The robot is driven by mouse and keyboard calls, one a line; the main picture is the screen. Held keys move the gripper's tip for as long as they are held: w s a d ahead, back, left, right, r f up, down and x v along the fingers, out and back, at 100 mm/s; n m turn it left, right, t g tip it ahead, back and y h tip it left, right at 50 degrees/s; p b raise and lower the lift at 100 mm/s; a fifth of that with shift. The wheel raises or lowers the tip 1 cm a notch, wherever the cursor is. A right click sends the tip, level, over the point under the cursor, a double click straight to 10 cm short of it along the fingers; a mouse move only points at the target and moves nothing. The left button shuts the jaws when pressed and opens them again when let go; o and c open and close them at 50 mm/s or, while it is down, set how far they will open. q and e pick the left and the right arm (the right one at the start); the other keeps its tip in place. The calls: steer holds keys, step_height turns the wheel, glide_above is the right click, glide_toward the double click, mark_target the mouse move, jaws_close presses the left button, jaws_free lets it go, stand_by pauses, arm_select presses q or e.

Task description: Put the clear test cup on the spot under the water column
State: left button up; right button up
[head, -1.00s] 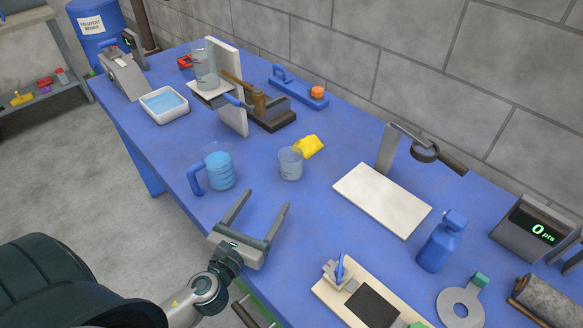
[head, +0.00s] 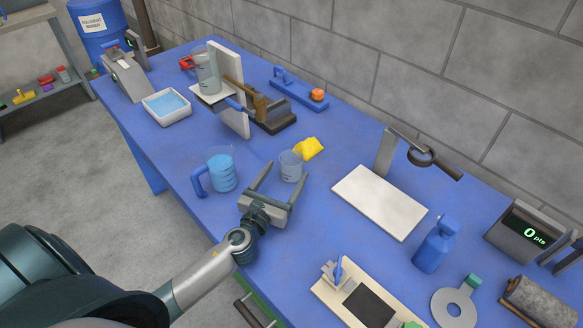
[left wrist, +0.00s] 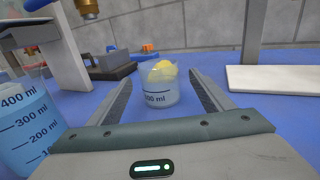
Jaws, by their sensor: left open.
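The clear test cup (head: 291,164) stands upright and looks empty on the blue table. In the left wrist view the cup (left wrist: 155,95) shows straight ahead, between the finger ends, with a gap on each side. My left gripper (head: 287,172) is open, its fingers low over the table and pointing at the cup. The water column (head: 207,72) is a clear cylinder on a white stand (head: 228,60) at the back left, with a brass part (head: 258,102) nearby. The spot under the column cannot be made out. My right gripper is not in view.
A blue-handled measuring jug (head: 221,170) with blue water stands close left of my gripper. A yellow crumpled cloth (head: 309,148) lies right behind the cup. A white tray (head: 167,107) of water is near the stand. A white board (head: 380,202) lies at right.

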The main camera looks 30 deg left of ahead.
mark_target(296, 156)
arm_select(q)
steer(key=shift+w, duration=0.1)
steer(key=shift+w, duration=0.1)
steer(key=shift+w+r, duration=0.1)
steer(key=shift+w, duration=0.15)
steer(key=shift+w+a+f+p, duration=0.15)
steer(key=shift+w+p, duration=0.2)
steer(key=shift+w, duration=0.8)
steer(key=shift+w+a+f+p, duration=0.1)
steer(key=shift+w+p, duration=0.2)
steer(key=shift+w, duration=0.8)
steer(key=shift+r, duration=0.1)
steer(key=c, duration=1.3)
steer(key=shift+o, duration=0.2)
